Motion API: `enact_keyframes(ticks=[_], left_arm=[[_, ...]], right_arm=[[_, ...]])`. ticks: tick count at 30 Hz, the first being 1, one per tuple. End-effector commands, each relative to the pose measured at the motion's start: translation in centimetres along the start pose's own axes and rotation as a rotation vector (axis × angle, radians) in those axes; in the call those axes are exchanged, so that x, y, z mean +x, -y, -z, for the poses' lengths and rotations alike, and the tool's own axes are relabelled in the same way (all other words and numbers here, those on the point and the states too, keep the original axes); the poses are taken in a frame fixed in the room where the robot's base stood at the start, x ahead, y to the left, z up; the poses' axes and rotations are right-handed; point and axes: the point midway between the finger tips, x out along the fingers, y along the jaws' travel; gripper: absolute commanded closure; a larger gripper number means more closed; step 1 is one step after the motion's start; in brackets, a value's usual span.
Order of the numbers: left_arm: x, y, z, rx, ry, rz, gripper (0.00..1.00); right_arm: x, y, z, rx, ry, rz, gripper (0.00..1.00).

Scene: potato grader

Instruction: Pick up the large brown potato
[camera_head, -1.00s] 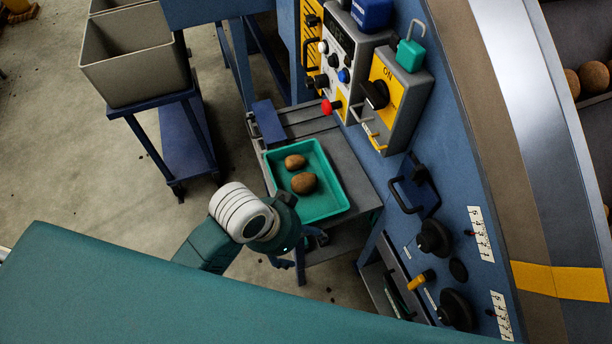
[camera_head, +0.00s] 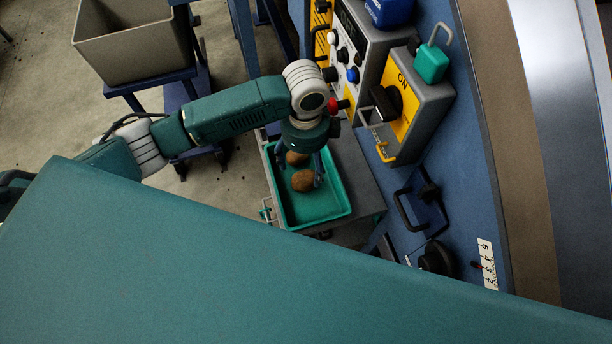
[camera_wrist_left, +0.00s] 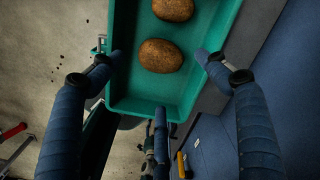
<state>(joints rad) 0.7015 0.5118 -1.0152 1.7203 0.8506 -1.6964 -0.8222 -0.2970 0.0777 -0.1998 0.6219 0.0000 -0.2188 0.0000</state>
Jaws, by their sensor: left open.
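Two brown potatoes lie in a green tray (camera_head: 325,213) in the head view. The larger potato (camera_head: 303,181) is nearer the tray's lower end; the smaller one (camera_head: 296,158) lies just above it, partly hidden by my wrist. My left gripper (camera_head: 303,170) points down over the tray, open and empty. In the left wrist view the larger potato (camera_wrist_left: 160,55) appears between the spread fingertips of my left gripper (camera_wrist_left: 158,57), with no clear contact. The smaller potato (camera_wrist_left: 173,9) is cut by the top edge. My right gripper is not in view.
The tray stands on a grey table (camera_head: 361,196) beside the blue machine (camera_head: 480,170). Its control boxes (camera_head: 420,105), with a red button (camera_head: 339,105), are close to my left wrist.

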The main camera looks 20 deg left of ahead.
Motion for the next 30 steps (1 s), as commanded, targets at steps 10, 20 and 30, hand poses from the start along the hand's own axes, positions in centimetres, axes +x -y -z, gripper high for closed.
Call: enact_keyframes(ticks=[10,20,30], left_arm=[[3.5,0.0,0.1,-0.002,-0.002,0.0,0.25],[7.8,-0.1,-0.1,-0.002,-0.001,0.002,0.25],[7.9,-0.1,-0.1,-0.002,-0.001,0.004,0.45]], right_arm=[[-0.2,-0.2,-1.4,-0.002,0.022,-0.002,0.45],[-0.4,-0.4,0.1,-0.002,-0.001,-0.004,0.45],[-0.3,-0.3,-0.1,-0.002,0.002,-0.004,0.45]])
